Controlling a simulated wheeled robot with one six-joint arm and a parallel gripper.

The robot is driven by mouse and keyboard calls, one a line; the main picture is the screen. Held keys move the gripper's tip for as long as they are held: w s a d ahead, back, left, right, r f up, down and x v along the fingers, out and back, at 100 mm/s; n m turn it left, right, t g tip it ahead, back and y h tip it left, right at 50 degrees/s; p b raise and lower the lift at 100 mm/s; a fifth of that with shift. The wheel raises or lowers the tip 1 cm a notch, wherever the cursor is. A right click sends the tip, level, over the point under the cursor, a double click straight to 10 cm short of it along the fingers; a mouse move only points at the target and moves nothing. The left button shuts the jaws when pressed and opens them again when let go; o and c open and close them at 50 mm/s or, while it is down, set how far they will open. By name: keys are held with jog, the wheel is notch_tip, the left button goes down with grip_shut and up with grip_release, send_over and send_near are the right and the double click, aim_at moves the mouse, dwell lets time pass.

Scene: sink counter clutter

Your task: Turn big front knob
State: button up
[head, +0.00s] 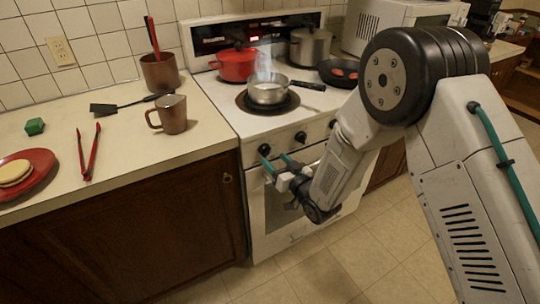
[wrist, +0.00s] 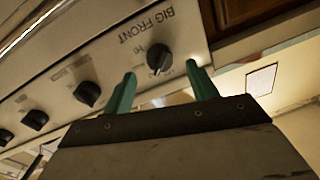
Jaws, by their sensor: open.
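The big front knob (wrist: 159,58) is a small black round knob on the stove's front panel, with an upside-down "BIG FRONT" label beside it in the wrist view. In the head view it is the leftmost knob (head: 264,149). My gripper (head: 274,158) is open, its two teal fingers pointing at the panel. In the wrist view, my gripper (wrist: 161,72) has one fingertip on each side of the knob, slightly short of it in the picture. I cannot tell whether the fingers touch the knob or panel.
More black knobs (wrist: 88,92) line the same panel. A steaming saucepan (head: 268,90) stands on the front left burner, with a red pot (head: 236,64) behind it. The counter (head: 130,155) at left holds a mug (head: 172,115) and red tongs (head: 89,152). Floor is clear before the stove.

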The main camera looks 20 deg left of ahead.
aim_at(268, 153)
jog(key=shift+x, duration=1.95)
jog(key=c, duration=1)
jog(key=shift+n, duration=0.4)
jog(key=n, duration=0.4)
jog(key=shift+r, duration=0.1)
jog(key=shift+n+h, duration=0.4)
jog(key=shift+n, duration=1.6)
